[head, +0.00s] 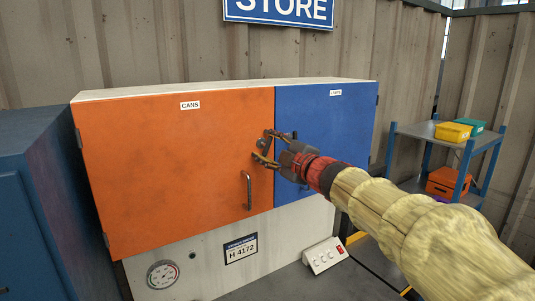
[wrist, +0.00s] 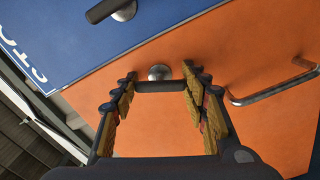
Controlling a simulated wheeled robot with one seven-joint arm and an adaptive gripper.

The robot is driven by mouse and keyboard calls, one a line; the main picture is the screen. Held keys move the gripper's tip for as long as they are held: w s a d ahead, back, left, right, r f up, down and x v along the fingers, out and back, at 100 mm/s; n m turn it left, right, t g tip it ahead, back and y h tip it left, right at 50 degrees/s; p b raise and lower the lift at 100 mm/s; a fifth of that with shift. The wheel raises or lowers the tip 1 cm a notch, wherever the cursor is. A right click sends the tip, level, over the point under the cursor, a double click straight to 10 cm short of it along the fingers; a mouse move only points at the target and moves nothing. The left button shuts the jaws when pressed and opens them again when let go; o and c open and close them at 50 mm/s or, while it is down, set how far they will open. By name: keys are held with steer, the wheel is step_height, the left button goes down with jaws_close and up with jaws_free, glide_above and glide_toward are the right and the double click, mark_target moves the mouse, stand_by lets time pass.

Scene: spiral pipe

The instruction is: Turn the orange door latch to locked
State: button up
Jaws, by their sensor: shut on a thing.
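The orange door (head: 170,165), labelled CANS, is shut in the cabinet's left part. My gripper (head: 262,146) is at its upper right edge, beside the seam with the blue door. In the wrist view, the orange door's latch has a round grey hub (wrist: 158,72) and a dark bar across the gap between my fingertips (wrist: 160,84). My gripper is shut on this latch, with its fingers still well apart at the bar's ends. The bar lies slanted to the door seam. In the head view my fingers mostly hide the latch.
The blue door (head: 330,115) is shut and has its own dark latch (wrist: 124,10), close to my gripper. A metal pull handle (head: 248,190) stands out from the orange door below my gripper. A switch box (head: 324,255) sits below right; a shelf (head: 425,131) stands further right.

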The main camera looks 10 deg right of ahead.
steer(key=n+b, duration=0.2)
steer(key=n, duration=0.2)
steer(key=shift+n, duration=0.3)
steer(key=shift+b, duration=0.3)
steer(key=o, duration=1.2)
steer(key=v, duration=1.2)
